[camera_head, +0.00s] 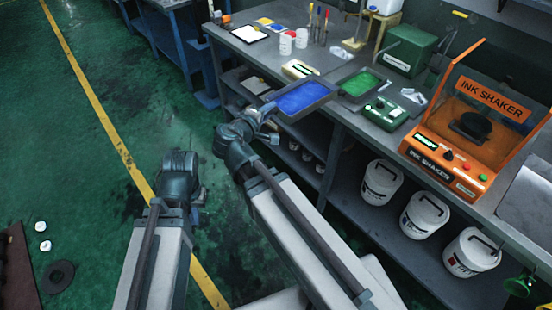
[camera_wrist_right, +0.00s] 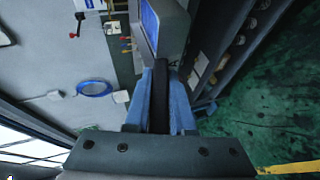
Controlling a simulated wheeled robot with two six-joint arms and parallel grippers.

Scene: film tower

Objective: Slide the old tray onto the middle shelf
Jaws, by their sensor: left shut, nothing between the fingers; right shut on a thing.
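A dark tray with a blue inside (camera_head: 303,98) hangs out at the front edge of the workbench (camera_head: 335,62). My right gripper (camera_head: 266,112) is shut on its near end. In the right wrist view the fingers (camera_wrist_right: 160,98) close on a dark handle below the tray (camera_wrist_right: 172,28). Whether the tray touches the bench is unclear. A similar tray with a green inside (camera_head: 361,83) lies on the bench top. Below the top, a shelf (camera_head: 233,83) holds flat items; its right part is hidden behind the tray. My left gripper (camera_head: 180,162) is shut and empty over the floor, fingertips hard to see.
A green device (camera_head: 386,111) and an orange ink shaker (camera_head: 470,120) stand on the bench. White buckets (camera_head: 381,182) stand on the low shelf, with several small containers (camera_head: 307,155) further left. The green floor (camera_head: 90,130) to the left is mostly open.

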